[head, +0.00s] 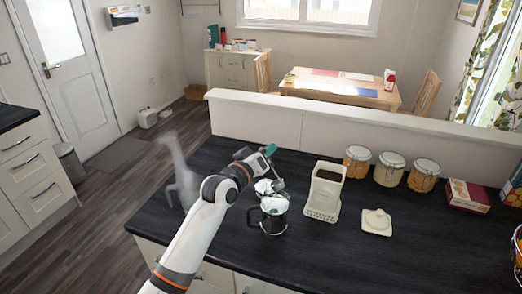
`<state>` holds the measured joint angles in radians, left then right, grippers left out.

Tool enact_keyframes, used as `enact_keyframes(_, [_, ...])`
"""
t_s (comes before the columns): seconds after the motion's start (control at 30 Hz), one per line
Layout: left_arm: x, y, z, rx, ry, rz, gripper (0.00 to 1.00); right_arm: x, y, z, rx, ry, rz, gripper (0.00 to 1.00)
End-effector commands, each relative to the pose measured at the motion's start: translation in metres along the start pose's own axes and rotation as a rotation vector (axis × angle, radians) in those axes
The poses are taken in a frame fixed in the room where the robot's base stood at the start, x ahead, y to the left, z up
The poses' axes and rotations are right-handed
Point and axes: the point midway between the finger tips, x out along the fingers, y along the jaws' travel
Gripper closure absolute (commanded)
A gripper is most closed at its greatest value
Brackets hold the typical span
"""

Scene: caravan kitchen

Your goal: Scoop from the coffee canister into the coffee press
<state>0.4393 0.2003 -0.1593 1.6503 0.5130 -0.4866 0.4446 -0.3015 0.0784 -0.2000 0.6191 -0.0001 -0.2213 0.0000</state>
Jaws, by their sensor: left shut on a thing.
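The coffee canister (323,197) is a cream, tall, open-topped container standing on the dark counter. Its cream lid (377,222) lies on the counter to its right. The coffee press (274,219) is a dark, glassy vessel with a handle, standing left of the canister. My left gripper (278,181) is above and just behind the press, left of the canister. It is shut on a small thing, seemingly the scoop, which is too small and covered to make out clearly. A silvery shape (264,187) shows beside the fingers, above the press. My right gripper is out of view.
Several lidded glass jars (390,169) stand behind and right of the canister. A red box (467,195) lies farther right. A low white wall (350,132) bounds the back of the counter (330,265). The front middle of the counter is clear.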

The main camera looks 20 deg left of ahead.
Motion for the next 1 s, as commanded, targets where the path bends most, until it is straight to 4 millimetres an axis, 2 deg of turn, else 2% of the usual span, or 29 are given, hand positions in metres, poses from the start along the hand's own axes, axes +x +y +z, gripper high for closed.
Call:
enact_keyframes(0.03, [0.000, -0.008, 0.004, 0.045, 0.002, 0.000, 1.00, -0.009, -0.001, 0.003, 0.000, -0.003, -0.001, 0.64])
enact_keyframes(0.5, [0.001, -0.052, 0.004, 0.454, 0.010, 0.005, 1.00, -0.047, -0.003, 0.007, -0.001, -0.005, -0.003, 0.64])
enact_keyframes(0.7, [0.001, -0.061, 0.003, 0.548, 0.012, 0.006, 1.00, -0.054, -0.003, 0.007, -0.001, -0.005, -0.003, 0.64])
enact_keyframes(1.0, [0.002, -0.062, 0.002, 0.574, 0.012, 0.007, 1.00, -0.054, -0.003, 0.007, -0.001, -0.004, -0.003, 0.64])
